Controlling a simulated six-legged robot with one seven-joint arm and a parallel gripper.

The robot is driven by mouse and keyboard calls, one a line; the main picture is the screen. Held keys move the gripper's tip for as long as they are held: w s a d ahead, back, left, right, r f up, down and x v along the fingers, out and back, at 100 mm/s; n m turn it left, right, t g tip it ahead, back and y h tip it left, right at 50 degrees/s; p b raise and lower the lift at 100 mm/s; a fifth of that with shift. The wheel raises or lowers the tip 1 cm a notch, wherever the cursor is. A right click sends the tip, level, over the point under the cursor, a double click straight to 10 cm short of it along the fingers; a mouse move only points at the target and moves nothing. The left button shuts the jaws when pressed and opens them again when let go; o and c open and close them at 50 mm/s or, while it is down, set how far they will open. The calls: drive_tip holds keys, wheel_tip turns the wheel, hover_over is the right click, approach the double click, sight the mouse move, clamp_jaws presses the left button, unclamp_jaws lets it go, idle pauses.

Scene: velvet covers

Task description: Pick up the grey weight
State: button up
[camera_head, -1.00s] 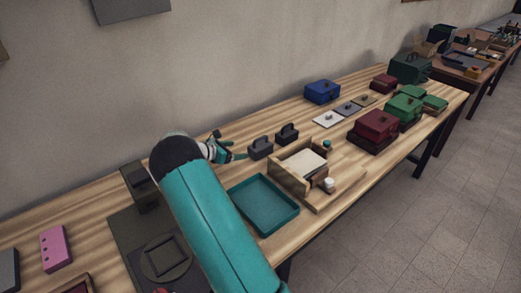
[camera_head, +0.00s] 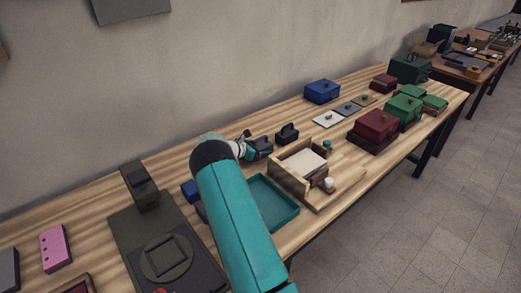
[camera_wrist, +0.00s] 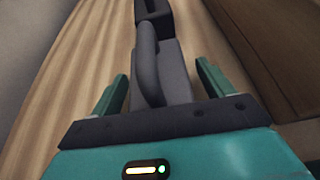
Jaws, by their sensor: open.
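The grey weight (camera_wrist: 172,78), a block with an upright handle, lies between the two open fingers of my gripper (camera_wrist: 160,82) in the wrist view. The fingers are on either side of it, with a visible gap at least on the left. In the head view my gripper (camera_head: 246,146) is at the left end of the grey weight (camera_head: 264,147) and hides part of it. A second, darker handled block (camera_head: 287,133) stands just beyond; it also shows at the top of the wrist view (camera_wrist: 154,14).
A teal tray (camera_head: 272,204) and a wooden box (camera_head: 289,172) stand close by on the near side. A blue block (camera_head: 190,189) lies left of my arm. Blue, maroon and green boxes stand farther right. Bare wood lies behind the weights, towards the wall.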

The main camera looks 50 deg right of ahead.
drive_tip(key=shift+d, duration=0.15)
drive_tip(key=shift+c, duration=0.4)
clamp_jaws()
drive_tip(key=shift+r, duration=0.15)
